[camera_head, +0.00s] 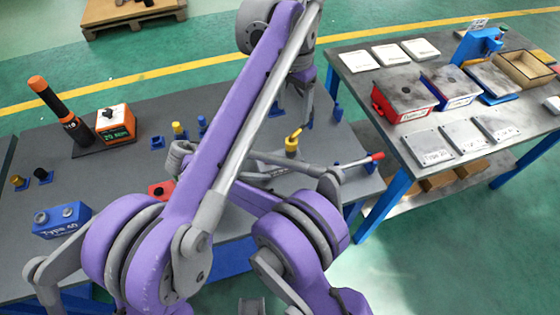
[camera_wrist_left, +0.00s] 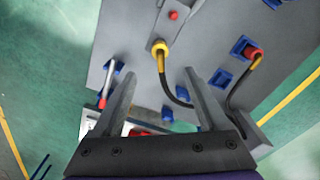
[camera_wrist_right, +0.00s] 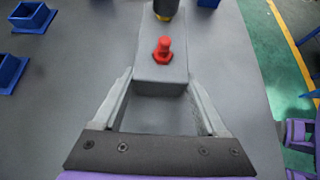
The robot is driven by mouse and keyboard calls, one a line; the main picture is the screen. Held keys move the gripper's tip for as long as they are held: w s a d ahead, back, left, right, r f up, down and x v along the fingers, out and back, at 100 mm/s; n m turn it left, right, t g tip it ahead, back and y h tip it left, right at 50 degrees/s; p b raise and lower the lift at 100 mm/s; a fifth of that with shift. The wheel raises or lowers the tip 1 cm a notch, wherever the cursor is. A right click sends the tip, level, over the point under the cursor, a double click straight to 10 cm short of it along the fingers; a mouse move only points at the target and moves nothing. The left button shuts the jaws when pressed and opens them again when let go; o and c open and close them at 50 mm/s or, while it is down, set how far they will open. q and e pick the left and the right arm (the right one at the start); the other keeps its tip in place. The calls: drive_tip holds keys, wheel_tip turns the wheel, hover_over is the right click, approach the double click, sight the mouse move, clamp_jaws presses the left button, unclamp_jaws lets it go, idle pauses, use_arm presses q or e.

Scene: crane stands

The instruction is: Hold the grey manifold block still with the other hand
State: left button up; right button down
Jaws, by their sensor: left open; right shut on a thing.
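The grey manifold block (camera_wrist_right: 160,75) lies on the grey table, with a red fitting (camera_wrist_right: 162,50) on top and a yellow-and-black connector (camera_wrist_right: 166,8) at its far end. My right gripper (camera_wrist_right: 162,84) is shut on the near end of the block, one finger on each side. In the left wrist view the block (camera_wrist_left: 163,30) shows at the top, with a yellow connector (camera_wrist_left: 160,50) and a black hose. My left gripper (camera_wrist_left: 160,82) is open and empty, above the table and apart from the block. In the head view the arms largely hide the block and right gripper.
A red-handled tool (camera_head: 374,157) rests in a blue holder near the table's right edge. Several blue holders stand about. An orange display box (camera_head: 115,125) and a blue "Type 40" box (camera_head: 62,220) stand left. A second table (camera_head: 470,165) with boxes and plates is at right.

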use_arm(q)
drive_tip(key=shift+r, duration=2.35)
use_arm(e)
unclamp_jaws()
wheel_tip(320, 180, up, 10)
